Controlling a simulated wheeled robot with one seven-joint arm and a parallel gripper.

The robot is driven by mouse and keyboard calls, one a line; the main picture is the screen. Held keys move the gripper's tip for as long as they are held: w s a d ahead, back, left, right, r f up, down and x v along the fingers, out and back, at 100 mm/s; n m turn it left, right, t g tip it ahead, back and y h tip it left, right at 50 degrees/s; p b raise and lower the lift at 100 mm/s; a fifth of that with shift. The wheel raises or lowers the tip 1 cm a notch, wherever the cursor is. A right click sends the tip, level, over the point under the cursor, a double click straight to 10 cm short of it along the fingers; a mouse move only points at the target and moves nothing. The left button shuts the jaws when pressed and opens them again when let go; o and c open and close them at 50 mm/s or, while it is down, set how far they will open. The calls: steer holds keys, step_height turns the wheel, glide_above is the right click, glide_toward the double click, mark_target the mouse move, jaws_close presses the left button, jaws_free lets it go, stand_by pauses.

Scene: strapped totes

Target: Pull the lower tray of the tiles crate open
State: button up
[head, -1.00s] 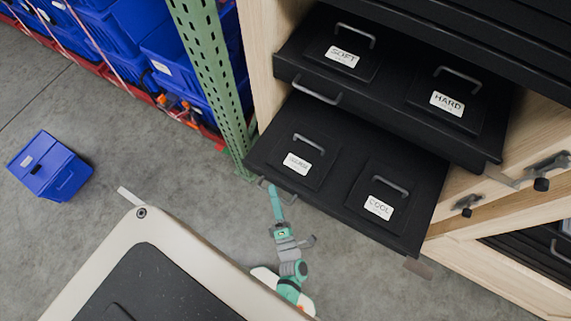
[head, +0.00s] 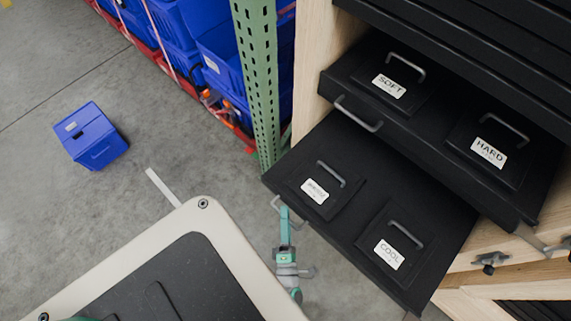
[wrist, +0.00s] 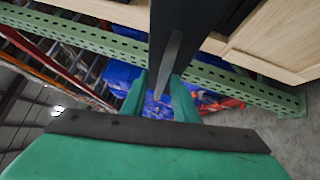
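The lower tray (head: 360,222) is black and stands well out of a light wooden crate (head: 320,60). It carries two lidded compartments; the right label reads COOL, the left is too small to read. My gripper (head: 284,214) is at the grey handle (head: 276,204) on the tray's front edge. In the wrist view the green fingers of my gripper (wrist: 161,92) stand either side of the handle bar (wrist: 168,62) and look shut on it; the contact itself is hard to see.
An upper black tray (head: 440,128), labelled SOFT and HARD, also stands out above. A green perforated post (head: 258,90) and stacked blue totes (head: 185,40) are at left. A blue tote (head: 91,136) lies on the open grey floor.

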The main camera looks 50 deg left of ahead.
steer(key=v, duration=1)
steer(key=shift+s+d, duration=0.25)
steer(key=shift+d, duration=0.05)
stand_by(0.4)
steer(key=d+r+m+t+h, duration=0.1)
steer(key=d+r+m+h, duration=0.5)
steer(key=r+m, duration=0.4)
steer(key=d+r+m+t+h, duration=0.2)
steer(key=d+r+m+h, duration=0.5)
steer(key=m, duration=1.3)
step_height(320, 180, up, 3)
steer(key=w+h, duration=0.1)
steer(key=h, duration=0.1)
steer(key=shift+d+h, duration=0.3)
steer(key=shift+d, duration=0.05)
steer(key=shift+r+t, duration=0.15)
steer(key=shift+t, duration=0.15)
